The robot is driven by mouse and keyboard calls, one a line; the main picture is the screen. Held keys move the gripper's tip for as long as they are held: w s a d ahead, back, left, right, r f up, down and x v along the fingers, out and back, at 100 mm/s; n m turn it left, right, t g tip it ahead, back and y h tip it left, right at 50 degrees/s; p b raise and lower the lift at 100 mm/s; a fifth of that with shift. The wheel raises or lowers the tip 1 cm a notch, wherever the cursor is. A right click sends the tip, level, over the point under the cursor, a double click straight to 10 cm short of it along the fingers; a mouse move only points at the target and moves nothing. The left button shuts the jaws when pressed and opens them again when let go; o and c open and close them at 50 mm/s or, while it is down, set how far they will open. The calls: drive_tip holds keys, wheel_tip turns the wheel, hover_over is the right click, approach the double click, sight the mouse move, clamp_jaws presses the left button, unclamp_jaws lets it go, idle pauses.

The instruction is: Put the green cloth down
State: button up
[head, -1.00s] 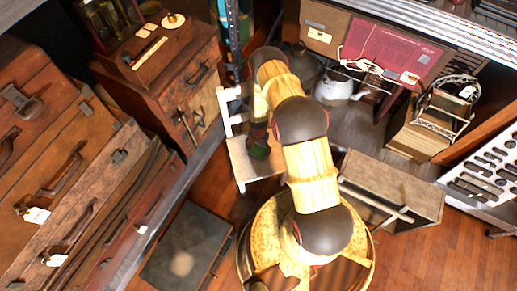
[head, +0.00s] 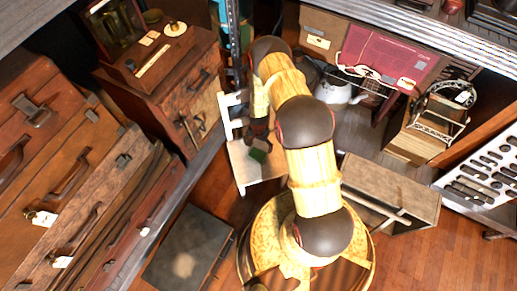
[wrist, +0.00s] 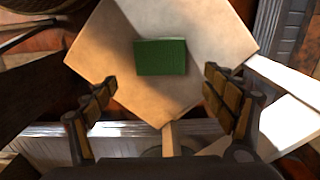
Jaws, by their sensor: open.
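The green cloth (wrist: 160,57) is a small flat dark-green rectangle lying on the pale seat of a chair (wrist: 110,52) in the wrist view. In the head view the cloth (head: 258,152) shows as a small green patch on the chair seat (head: 245,172). My gripper (wrist: 160,80) is open, with its two fingers wide apart and nothing between them. The cloth lies ahead of the fingertips and apart from them. In the head view my gripper (head: 257,132) is above the seat, partly hidden by my arm.
A wooden cabinet (head: 175,75) stands left of the chair, and stacked suitcases (head: 70,150) fill the left side. A dark flat case (head: 188,250) lies on the floor. A white kettle (head: 338,92) and a wooden box (head: 390,190) are to the right.

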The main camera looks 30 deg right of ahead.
drive_tip(key=w+a+r+n+t+p, duration=0.1)
drive_tip(key=w+a+r+n, duration=0.1)
drive_tip(key=r, duration=1.9)
drive_tip(key=w+a+r+n+t, duration=0.1)
drive_tip(key=w+a+r+n, duration=0.15)
drive_tip(key=r, duration=1.85)
drive_tip(key=s+a+r+n+t, duration=0.1)
drive_tip(key=s+a+r+n, duration=0.1)
drive_tip(key=s+r, duration=0.5)
drive_tip(key=s+a+r+n+t, duration=0.15)
drive_tip(key=s+r, duration=0.25)
drive_tip(key=r, duration=0.6)
drive_tip(key=s+a+r+n, duration=0.1)
drive_tip(key=s+r, duration=0.3)
drive_tip(key=s, duration=0.4)
drive_tip(key=s+a+r+n+t, duration=0.1)
drive_tip(key=s+r, duration=0.3)
drive_tip(key=s, duration=0.4)
drive_tip(key=shift+s+a+n, duration=0.25)
drive_tip(key=shift+a+n, duration=0.35)
drive_tip(key=shift+r, duration=0.1)
drive_tip(key=shift+c, duration=0.4)
